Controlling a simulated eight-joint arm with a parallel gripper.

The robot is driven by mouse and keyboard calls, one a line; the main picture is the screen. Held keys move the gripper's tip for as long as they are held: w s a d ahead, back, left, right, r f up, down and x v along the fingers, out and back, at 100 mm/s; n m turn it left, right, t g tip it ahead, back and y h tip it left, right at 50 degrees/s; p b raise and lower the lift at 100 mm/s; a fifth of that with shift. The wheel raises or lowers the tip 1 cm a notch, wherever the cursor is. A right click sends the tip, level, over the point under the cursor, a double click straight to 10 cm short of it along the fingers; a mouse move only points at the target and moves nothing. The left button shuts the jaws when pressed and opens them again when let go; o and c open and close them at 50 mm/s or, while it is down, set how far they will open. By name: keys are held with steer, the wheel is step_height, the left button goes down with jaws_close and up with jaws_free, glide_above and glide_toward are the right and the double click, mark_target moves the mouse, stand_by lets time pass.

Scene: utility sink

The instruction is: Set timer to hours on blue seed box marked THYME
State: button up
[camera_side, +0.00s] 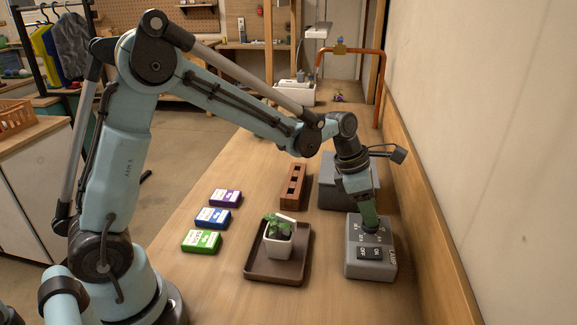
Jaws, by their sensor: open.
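A blue seed box (212,218) lies on the bench at the left, in a row between a purple box (225,197) and a green box (201,241). Its label print is too small to read. A grey control box (352,265) marked LAMP stands at the right, with a black ON/OFF switch (370,253) on its front part. Small hour marks show near its back part. My gripper (371,228) points down at this back part, open, with its fingers around or just above the dial area. The gripper hides the dial and its setting, and I cannot tell whether they touch.
A potted seedling (280,236) stands on a brown tray (262,270) left of the control box. A brick-coloured holed block (292,185) and a larger grey box (332,190) stand behind. The wall (480,150) is close on the right. Bench around the seed boxes is clear.

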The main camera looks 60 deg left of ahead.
steer(key=shift+w+d+f, duration=0.15)
steer(key=shift+d+f, duration=0.05)
steer(key=shift+f, duration=0.4)
steer(key=shift+c, duration=0.4)
jaws_close()
